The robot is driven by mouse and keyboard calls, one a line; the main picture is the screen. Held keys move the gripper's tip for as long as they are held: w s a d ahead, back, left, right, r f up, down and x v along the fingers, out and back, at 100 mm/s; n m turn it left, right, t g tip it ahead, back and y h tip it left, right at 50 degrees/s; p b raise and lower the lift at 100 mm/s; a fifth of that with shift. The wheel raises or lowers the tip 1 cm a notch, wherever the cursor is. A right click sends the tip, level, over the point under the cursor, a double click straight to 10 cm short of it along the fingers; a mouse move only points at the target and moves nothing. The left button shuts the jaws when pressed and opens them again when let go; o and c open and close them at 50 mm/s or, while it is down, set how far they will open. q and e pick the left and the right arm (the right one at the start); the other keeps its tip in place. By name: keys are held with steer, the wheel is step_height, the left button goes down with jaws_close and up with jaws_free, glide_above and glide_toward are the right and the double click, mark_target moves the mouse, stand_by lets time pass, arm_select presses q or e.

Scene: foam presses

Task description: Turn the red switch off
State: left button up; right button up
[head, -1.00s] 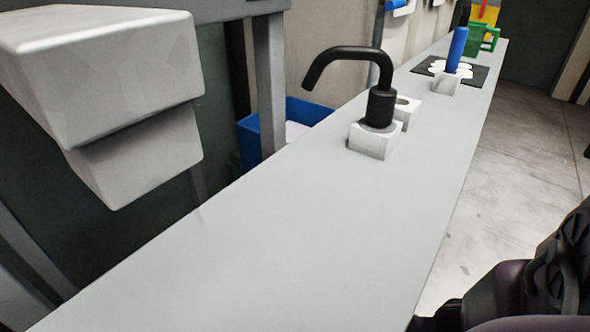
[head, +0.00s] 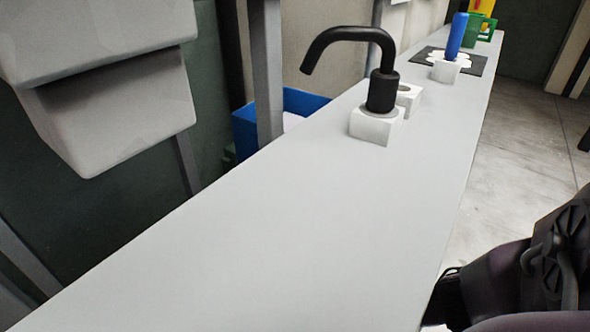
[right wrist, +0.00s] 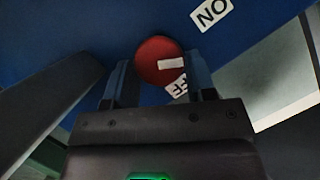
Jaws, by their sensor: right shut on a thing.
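The red switch (right wrist: 152,52) is a round knob with a white bar, on a blue panel (right wrist: 90,35) in the right wrist view. A white label (right wrist: 212,13) that reads as ON turned over sits above right of it. Another label (right wrist: 177,87) with FF visible lies just below the knob, partly hidden. My right gripper (right wrist: 159,65) has a finger on each side of the knob and is shut on it. The white bar lies nearly level in this view. The head view shows neither the switch nor my left gripper.
In the head view a long grey table (head: 260,240) is clear in front. A black bent spout (head: 350,38) stands in a white block (head: 373,127), with a blue-handled thing (head: 456,35) beyond. A white press housing (head: 110,110) is at left, a blue bin (head: 243,130) behind the table.

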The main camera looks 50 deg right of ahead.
steer(key=shift+s+f, duration=0.1)
stand_by(0.5)
steer(key=o, duration=0.9)
arm_select(q)
steer(key=shift+d+f+m+g+p, duration=0.3)
steer(key=shift+g+p, duration=0.5)
steer(key=shift+p, duration=0.8)
arm_select(e)
steer(key=shift+v, duration=5.4)
arm_select(q)
steer(key=shift+d+r, duration=0.1)
steer(key=shift+r, duration=0.05)
arm_select(e)
steer(key=shift+d+f, duration=0.1)
